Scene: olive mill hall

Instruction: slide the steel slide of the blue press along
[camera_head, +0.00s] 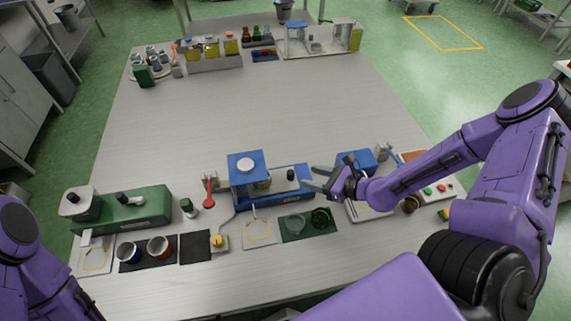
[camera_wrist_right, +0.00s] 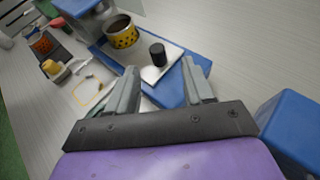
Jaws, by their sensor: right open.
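The blue press (camera_head: 246,164) stands near the middle of the table's front half, its long blue base reaching right. The steel slide (camera_wrist_right: 170,66) is a pale plate on that base, with an upright black knob (camera_wrist_right: 157,54); the knob also shows in the head view (camera_head: 291,174). A yellow patterned cup (camera_wrist_right: 122,38) sits by the press column, left of the knob. My right gripper (camera_head: 311,178) is open and empty at the right end of the base. In the wrist view its fingers (camera_wrist_right: 160,78) point toward the knob, apart from it. My left gripper is out of view.
A blue box (camera_head: 356,162) stands right of my right gripper. A red-handled tool (camera_head: 210,188) is left of the press. A green mat (camera_head: 308,232) with two round dishes lies in front. A green machine (camera_head: 140,208) stands far left. The table's middle is clear.

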